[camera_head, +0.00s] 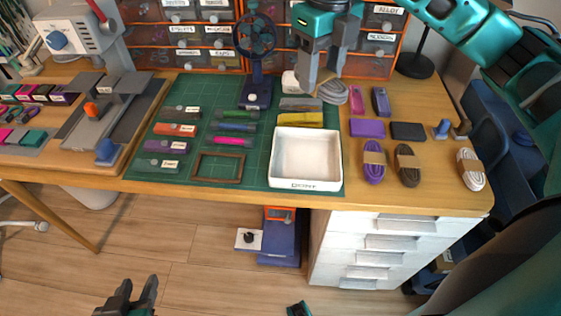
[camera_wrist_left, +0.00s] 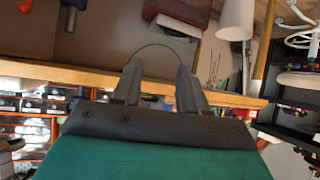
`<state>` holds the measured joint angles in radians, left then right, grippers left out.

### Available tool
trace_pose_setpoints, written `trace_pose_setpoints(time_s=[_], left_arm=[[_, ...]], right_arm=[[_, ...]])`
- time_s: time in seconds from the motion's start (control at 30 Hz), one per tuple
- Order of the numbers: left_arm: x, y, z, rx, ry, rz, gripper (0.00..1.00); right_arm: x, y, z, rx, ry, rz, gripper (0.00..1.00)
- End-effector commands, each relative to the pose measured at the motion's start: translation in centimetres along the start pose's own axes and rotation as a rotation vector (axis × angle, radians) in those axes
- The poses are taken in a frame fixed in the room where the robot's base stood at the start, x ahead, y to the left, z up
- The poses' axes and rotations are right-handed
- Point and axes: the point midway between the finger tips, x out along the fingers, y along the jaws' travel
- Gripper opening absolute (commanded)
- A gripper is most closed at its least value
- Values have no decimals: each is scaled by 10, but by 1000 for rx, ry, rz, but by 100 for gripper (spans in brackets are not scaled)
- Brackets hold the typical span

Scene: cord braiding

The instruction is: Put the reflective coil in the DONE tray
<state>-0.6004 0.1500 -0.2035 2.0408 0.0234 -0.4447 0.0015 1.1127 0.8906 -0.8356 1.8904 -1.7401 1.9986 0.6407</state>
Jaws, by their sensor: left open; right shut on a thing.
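The grey reflective coil (camera_head: 333,93) is at the back of the table, behind the white tray. My right gripper (camera_head: 320,80) reaches down from the upper right and is shut on the coil, whose loops show below and beside the fingers. I cannot tell whether the coil touches the table. The white DONE tray (camera_head: 340,160) stands empty at the front edge of the green mat, its front label small. My left gripper (camera_head: 130,298) is open and empty, low over the floor in front of the table. Its fingers also show apart in the left wrist view (camera_wrist_left: 158,88).
Purple, brown and white cord bundles (camera_head: 373,161) lie right of the tray. Yellow and grey packets (camera_head: 300,119) lie just behind it. A small fan (camera_head: 256,60) stands left of my right gripper, before the labelled drawers (camera_head: 205,50). A wooden frame (camera_head: 219,167) lies left of the tray.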

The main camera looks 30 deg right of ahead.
Motion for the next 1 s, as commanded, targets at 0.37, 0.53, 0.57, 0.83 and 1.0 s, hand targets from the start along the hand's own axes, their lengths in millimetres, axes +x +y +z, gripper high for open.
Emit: trace_pose_setpoints(time_s=[0.37, 0.53, 0.57, 0.83, 1.0], left_arm=[[5, 1, 7, 1, -3, 5, 43], [9, 4, 9, -1, -4, 13, 43], [9, 4, 8, -1, -3, 14, 43], [13, 4, 5, -1, 14, 15, 43], [14, 5, 7, -2, 12, 15, 43]], right_arm=[[41, 0, -2, -18, 6, -1, 18], [87, -1, -2, -19, 5, -2, 18], [96, 0, -2, -19, 5, -1, 18], [147, -1, -1, -19, 2, -2, 18], [157, -1, -1, -18, 0, -1, 18]])
